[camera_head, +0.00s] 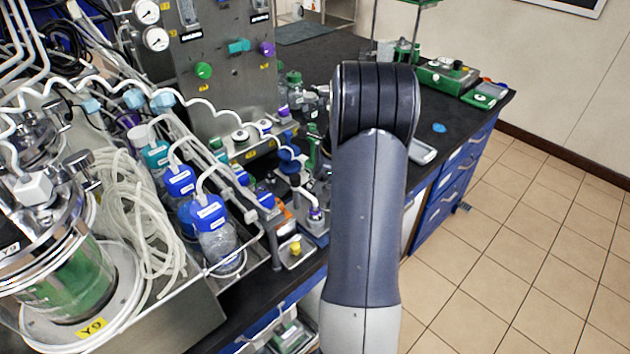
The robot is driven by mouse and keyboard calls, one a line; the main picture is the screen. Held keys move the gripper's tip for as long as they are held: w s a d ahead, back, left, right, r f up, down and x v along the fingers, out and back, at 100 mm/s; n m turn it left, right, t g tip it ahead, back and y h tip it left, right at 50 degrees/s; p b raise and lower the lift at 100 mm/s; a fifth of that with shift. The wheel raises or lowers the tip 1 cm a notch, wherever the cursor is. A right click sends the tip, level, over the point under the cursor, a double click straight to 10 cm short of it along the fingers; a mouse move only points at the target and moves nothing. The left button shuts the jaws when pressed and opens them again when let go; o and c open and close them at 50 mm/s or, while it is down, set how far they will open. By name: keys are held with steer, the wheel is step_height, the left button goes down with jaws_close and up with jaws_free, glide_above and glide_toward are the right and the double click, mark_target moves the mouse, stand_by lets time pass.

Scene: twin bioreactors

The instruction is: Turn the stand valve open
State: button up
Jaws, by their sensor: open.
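An upright grey metal panel (222,103) stands at the upper middle. It bears a green valve knob (204,71), a teal knob (239,46) and a purple knob (267,48). I cannot tell which valve is the stand valve, or whether any valve is open. My own arm rises through the middle of the view, right of the panel, and hides part of the bench. My gripper does not show.
A glass vessel with green liquid (70,285) stands at the left. Coiled clear tubing (140,220) and blue-capped bottles (210,215) crowd the bench. A green device (447,75) sits at the far right of the black bench. The tiled floor (520,250) on the right is clear.

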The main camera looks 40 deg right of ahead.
steer(key=shift+c, duration=0.2)
steer(key=c, duration=0.9)
steer(key=shift+c, duration=0.2)
steer(key=shift+n, duration=0.3)
steer(key=n+g+p, duration=0.1)
steer(key=n+p, duration=0.1)
steer(key=n, duration=0.1)
steer(key=shift+w+r+y, duration=0.1)
steer(key=shift+r+y, duration=0.05)
steer(key=shift+y, duration=0.25)
steer(key=n+g+p, duration=0.2)
steer(key=n, duration=0.3)
steer(key=shift+w, duration=0.15)
steer(key=n+g, duration=0.1)
steer(key=n, duration=0.3)
steer(key=shift+w+n+g+p, duration=0.1)
steer(key=shift+n+g+p, duration=0.2)
steer(key=shift+g+p, duration=0.1)
steer(key=n, duration=0.2)
steer(key=n+g+h, duration=0.1)
steer(key=n, duration=0.1)
steer(key=shift+w+n+h, duration=0.1)
steer(key=shift+n+h, duration=0.2)
